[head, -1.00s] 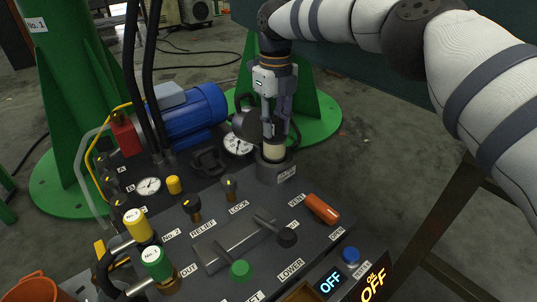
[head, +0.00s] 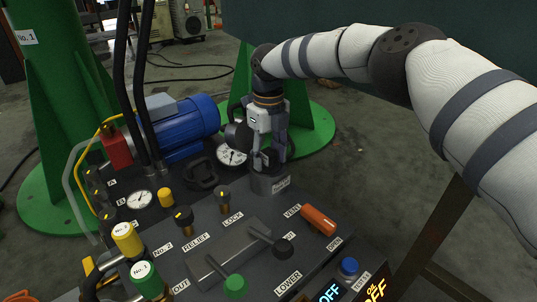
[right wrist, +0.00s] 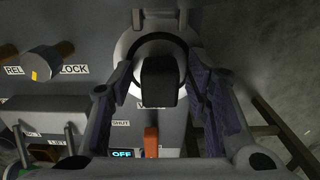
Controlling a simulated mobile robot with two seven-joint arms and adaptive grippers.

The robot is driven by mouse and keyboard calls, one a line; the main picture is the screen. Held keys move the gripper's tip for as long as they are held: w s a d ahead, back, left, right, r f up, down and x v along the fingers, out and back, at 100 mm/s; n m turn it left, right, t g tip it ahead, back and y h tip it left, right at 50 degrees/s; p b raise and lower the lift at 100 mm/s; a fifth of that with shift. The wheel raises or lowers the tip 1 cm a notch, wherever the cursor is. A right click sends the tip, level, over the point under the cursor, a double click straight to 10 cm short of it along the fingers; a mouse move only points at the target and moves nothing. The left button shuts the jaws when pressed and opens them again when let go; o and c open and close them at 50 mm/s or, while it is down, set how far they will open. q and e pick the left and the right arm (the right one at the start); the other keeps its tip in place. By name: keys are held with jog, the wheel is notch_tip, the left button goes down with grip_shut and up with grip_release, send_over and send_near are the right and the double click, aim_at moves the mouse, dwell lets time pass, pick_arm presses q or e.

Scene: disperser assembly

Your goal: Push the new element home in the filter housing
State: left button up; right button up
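The filter housing (head: 269,184) is a short grey cylinder with a label on the panel's back edge. In the right wrist view its pale rim (right wrist: 128,45) shows between the fingers. My right gripper (head: 270,162) points down directly over the housing, fingertips close to its top. In the right wrist view the fingers (right wrist: 160,82) stand apart on either side of a dark block, with gaps beside it; I cannot tell what the block is. The cream element is not visible in the head view now; the gripper and housing hide that spot. My left gripper is out of view.
An orange-handled valve (head: 318,220) and a black-knobbed lever (head: 283,247) stand in front of the housing. A pressure gauge (head: 231,155) and a blue motor (head: 178,125) are close behind and left. Open floor lies to the right.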

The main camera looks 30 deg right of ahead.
jog(key=shift+r, duration=0.1)
notch_tip(320, 180, up, 12)
jog(key=p, duration=0.2)
dwell(0.3)
